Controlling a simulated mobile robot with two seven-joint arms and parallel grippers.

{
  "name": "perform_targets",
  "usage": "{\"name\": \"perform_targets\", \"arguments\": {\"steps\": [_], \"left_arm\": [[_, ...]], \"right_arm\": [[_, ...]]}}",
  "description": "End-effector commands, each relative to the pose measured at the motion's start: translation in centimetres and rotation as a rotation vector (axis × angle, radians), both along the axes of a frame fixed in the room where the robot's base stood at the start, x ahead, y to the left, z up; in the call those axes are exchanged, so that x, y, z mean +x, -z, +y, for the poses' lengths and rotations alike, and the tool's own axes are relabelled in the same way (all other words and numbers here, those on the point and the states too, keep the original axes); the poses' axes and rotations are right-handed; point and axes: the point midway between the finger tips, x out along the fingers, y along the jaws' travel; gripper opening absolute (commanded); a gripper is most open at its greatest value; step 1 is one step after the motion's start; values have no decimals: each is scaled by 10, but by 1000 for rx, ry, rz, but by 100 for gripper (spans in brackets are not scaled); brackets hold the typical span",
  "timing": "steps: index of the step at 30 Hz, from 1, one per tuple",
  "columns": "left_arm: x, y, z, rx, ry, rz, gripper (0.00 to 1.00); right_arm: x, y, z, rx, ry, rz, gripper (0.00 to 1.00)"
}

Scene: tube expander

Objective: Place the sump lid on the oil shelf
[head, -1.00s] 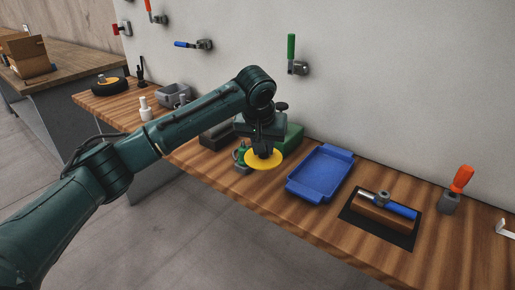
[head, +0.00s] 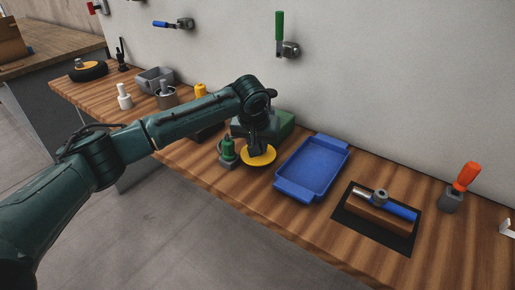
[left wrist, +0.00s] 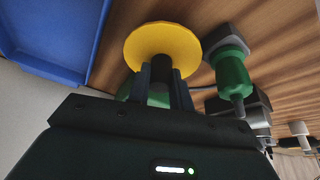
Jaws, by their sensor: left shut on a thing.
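The yellow disc (head: 259,157), which I take for the sump lid, hangs under my left gripper (head: 256,148). In the left wrist view, the gripper (left wrist: 162,82) is shut on the dark knob of this yellow disc (left wrist: 155,42). The disc is low over the bench, left of the blue tray; I cannot tell whether it touches the wood. A green bottle-like part (head: 228,150) on a grey base stands just left of it, and also shows in the left wrist view (left wrist: 232,72). I cannot tell which thing is the oil shelf. My right gripper is not in view.
A blue tray (head: 314,168) lies right of the disc. A green box (head: 284,124) stands behind, partly hidden by my arm. Further right are a dark mat (head: 345,220) with a tool on a brown block and an orange-handled tool (head: 463,180). The front strip is clear.

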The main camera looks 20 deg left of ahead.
Motion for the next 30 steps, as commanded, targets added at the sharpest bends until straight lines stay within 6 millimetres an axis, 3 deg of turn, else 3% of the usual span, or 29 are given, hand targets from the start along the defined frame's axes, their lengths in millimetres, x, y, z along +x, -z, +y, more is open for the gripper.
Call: {"name": "perform_targets", "arguments": {"steps": [4, 14, 15, 21, 30], "left_arm": [[0, 20, 0, 2, 0, 1, 0], [0, 22, 0, 0, 0, 1, 0], [0, 23, 0, 0, 0, 0, 24], [0, 22, 0, 0, 0, 0, 40], [0, 21, 0, 0, 1, -1, 43]], "right_arm": [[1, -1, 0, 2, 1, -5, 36], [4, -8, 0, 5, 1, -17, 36], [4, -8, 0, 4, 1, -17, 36], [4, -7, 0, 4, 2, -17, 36], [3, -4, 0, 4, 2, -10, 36]]}}
